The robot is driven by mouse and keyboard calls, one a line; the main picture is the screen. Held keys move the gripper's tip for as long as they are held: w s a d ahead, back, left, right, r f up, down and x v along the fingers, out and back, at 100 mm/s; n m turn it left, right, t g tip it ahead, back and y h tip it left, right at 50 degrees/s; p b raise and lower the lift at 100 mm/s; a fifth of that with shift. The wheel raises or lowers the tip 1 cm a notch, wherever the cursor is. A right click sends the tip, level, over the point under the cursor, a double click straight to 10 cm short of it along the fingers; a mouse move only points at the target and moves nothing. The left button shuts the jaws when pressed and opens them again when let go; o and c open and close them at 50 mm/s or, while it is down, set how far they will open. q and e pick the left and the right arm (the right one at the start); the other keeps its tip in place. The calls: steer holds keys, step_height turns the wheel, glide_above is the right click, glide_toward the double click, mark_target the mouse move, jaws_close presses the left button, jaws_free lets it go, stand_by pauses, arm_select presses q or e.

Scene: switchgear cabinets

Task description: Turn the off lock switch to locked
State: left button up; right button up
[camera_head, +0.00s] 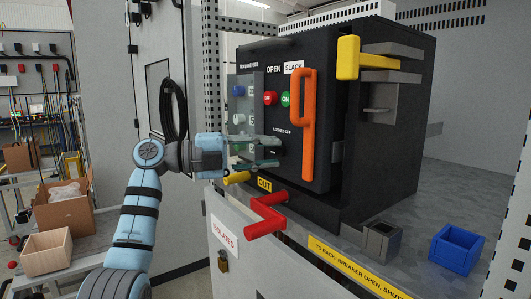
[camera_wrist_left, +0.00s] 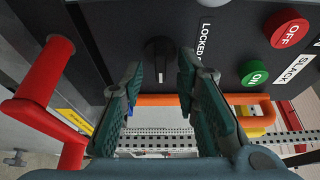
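The off lock switch (camera_wrist_left: 158,52) is a black rotary knob with a pale pointer line, on the dark panel of the breaker unit. It sits beside a white label beginning "LOCKED" (camera_wrist_left: 204,38). My left gripper (camera_head: 277,152) reaches the panel from the left, just below that label. In the left wrist view its teal fingers (camera_wrist_left: 160,74) are open, one on each side of the knob, with visible gaps. I cannot tell how deep the fingertips are along the knob. In the head view the knob is hidden by the fingers. My right gripper is not in view.
A red OFF button (camera_wrist_left: 287,27) and green ON button (camera_wrist_left: 252,73) are nearby. An orange handle (camera_head: 307,125) stands right of my gripper. A blue bin (camera_head: 456,248) stands at right.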

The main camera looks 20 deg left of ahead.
arm_select(q)
steer(key=shift+a, duration=0.1)
steer(key=v, duration=1.2)
